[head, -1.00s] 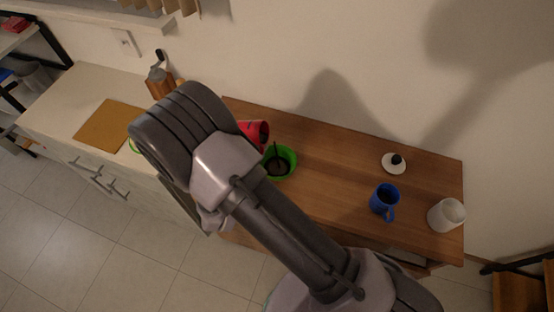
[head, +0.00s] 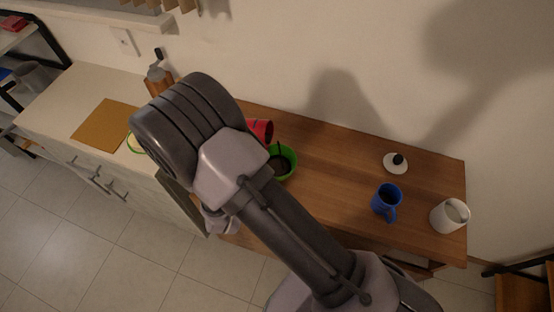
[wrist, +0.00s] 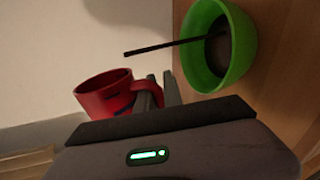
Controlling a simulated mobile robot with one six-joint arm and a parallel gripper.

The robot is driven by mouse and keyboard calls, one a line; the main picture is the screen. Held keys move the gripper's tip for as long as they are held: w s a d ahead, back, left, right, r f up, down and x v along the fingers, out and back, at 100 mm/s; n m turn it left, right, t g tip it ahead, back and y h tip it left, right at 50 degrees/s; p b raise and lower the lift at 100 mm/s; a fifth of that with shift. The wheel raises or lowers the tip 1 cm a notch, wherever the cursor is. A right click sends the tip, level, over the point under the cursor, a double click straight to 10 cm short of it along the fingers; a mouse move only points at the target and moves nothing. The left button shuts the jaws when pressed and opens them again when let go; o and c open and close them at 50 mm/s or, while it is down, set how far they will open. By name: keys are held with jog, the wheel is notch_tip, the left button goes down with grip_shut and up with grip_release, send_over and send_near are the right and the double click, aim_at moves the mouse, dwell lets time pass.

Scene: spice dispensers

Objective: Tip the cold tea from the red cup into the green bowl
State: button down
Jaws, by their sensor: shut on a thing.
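The red cup (head: 262,130) shows in the head view just beyond my arm, tipped on its side with its mouth toward the right. In the wrist view the red cup (wrist: 104,97) is at left centre, and my gripper (wrist: 157,92) is shut on its handle. The green bowl (head: 289,166) stands on the wooden table, close to the cup. In the wrist view the green bowl (wrist: 243,60) is at upper right, with dark contents and a thin black stick rising from it. I see no stream of tea. In the head view my arm hides my fingers.
A brown board (head: 103,124) lies on the left counter, near a grinder (head: 158,80). The table's middle is clear.

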jog(key=shift+a+f+m+y+b, duration=0.3)
jog(key=shift+f+m+b, duration=0.35)
jog(key=shift+b, duration=1.2)
jog(key=shift+w+r+m+b, duration=0.1)
jog(key=shift+r+m+b, duration=0.25)
jog(key=shift+b, duration=0.5)
